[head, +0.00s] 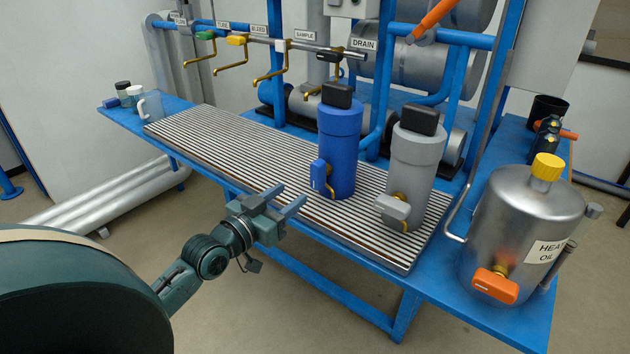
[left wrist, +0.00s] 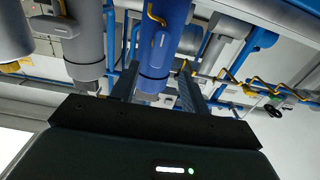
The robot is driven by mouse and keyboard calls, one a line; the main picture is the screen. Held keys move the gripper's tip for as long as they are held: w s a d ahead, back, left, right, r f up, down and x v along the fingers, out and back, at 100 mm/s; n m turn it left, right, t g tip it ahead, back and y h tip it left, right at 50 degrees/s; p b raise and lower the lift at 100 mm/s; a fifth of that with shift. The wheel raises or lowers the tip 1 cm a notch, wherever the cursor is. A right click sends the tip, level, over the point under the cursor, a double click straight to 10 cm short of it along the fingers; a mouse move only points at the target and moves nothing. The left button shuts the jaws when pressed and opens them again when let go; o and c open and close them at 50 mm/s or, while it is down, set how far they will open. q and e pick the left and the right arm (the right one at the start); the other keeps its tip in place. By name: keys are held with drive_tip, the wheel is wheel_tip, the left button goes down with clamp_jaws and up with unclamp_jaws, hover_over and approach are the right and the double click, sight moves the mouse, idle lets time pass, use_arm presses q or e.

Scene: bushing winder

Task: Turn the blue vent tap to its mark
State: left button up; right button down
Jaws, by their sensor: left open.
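A blue canister (head: 341,145) with a black cap stands on the slatted rack. A blue tap handle (head: 319,174) sits low on its side above a short brass spout. The handle hangs roughly upright; no mark can be made out. My left gripper (head: 291,196) is open and empty, in front of the rack's edge and to the left of the tap, apart from it. In the left wrist view the blue canister (left wrist: 176,25) and its tap handle (left wrist: 160,48) show beyond the two spread fingers (left wrist: 157,88). My right gripper is out of view.
A grey canister (head: 413,160) with a grey tap (head: 392,207) stands close on the right. A steel heat oil tank (head: 510,220) with an orange tap stands at far right. Labelled taps line the pipe (head: 300,45) behind. The rack's left part (head: 215,140) is clear.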

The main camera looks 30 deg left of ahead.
sight(314, 178)
use_arm(q)
drive_tip(key=w, duration=0.3)
drive_tip(key=w+b, duration=0.1)
drive_tip(key=w, duration=0.5)
drive_tip(key=shift+w+d+b, duration=0.3)
drive_tip(key=shift+d+b, duration=0.1)
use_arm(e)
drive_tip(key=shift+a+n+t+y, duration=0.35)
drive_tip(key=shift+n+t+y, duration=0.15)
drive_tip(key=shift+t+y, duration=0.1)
use_arm(q)
drive_tip(key=shift+c, duration=0.5)
drive_tip(key=c, duration=0.9)
